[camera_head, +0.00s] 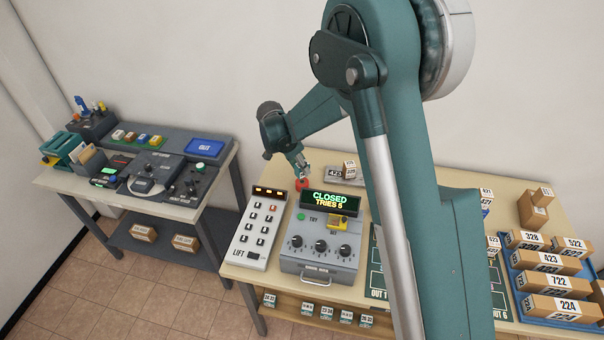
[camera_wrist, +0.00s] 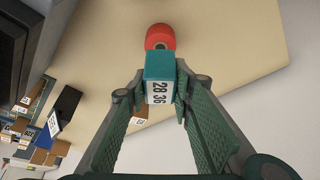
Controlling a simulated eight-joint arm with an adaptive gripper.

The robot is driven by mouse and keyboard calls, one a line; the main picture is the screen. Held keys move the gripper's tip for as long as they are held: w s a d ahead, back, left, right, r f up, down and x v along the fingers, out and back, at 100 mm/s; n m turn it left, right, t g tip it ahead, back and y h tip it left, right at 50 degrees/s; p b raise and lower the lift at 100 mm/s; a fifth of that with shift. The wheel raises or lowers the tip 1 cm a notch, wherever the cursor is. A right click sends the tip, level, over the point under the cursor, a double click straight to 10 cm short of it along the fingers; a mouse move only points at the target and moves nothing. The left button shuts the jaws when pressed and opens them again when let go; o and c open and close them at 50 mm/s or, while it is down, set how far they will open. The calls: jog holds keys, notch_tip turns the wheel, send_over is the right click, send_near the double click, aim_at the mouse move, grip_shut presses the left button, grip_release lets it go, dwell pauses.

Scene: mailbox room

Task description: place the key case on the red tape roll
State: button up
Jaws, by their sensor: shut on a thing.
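The key case appears to be the small teal block with a white label reading 28 36 (camera_wrist: 158,66) in the wrist view. My gripper (camera_wrist: 161,88) is shut on it, with one finger at each side. The red tape roll (camera_wrist: 160,37) lies on the table just beyond the case in the wrist view. In the head view the red tape roll (camera_head: 302,184) shows near the table's back edge, directly below my gripper (camera_head: 300,166). The case is hard to make out there. The gap between case and roll cannot be judged exactly.
A control box with a CLOSED display (camera_head: 331,201) stands in front of the roll, with a LIFT panel (camera_head: 258,228) to its left. Numbered parcels fill a blue tray (camera_head: 513,287).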

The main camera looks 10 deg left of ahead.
aim_at(302, 173)
jog(key=shift+f, duration=1.85)
jog(key=shift+f, duration=0.15)
jog(key=o, duration=0.9)
jog(key=shift+v, duration=6.15)
jog(key=shift+d, duration=0.1)
